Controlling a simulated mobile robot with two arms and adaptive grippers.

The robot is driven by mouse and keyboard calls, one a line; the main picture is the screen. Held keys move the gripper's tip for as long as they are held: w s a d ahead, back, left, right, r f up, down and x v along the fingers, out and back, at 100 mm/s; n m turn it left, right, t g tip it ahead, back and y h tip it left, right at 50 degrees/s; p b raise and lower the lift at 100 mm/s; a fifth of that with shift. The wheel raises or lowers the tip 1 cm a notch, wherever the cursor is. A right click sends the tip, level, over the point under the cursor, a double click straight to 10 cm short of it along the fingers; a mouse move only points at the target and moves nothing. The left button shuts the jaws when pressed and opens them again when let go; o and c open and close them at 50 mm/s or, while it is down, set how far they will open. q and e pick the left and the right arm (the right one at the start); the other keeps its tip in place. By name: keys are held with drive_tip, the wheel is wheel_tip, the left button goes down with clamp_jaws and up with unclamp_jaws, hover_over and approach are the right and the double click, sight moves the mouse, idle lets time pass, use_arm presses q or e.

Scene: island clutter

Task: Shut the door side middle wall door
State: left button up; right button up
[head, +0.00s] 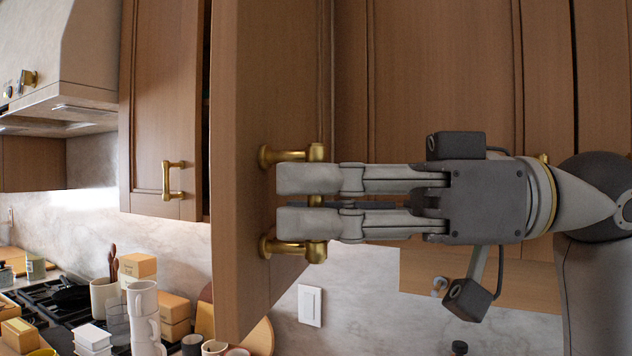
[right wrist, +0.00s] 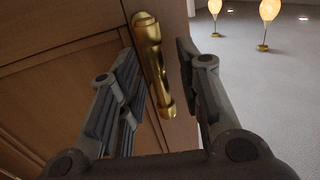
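The wooden wall cabinet door (head: 262,80) stands open in the head view, swung out towards me with its edge facing me. Its brass bar handle (head: 317,252) is on the face to the right. My right gripper (head: 300,201) is at this handle, its two fingers apart, hiding parts of the bar. A short piece of bar shows in the gap between them. In the right wrist view the handle (right wrist: 155,65) lies between the spread fingers (right wrist: 155,75), with gaps visible on both sides. I cannot tell whether either finger touches it. My left gripper is not in view.
A neighbouring cabinet door (head: 160,110) with a brass handle is left of the open door. Below are a stove (head: 60,300), stacked white cups (head: 143,315) and several boxes (head: 173,308). A wall switch (head: 310,305) is beneath the cabinets. Lamps (right wrist: 270,12) stand on open floor behind.

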drive_tip(key=shift+a, duration=0.1)
clamp_jaws()
idle(0.4)
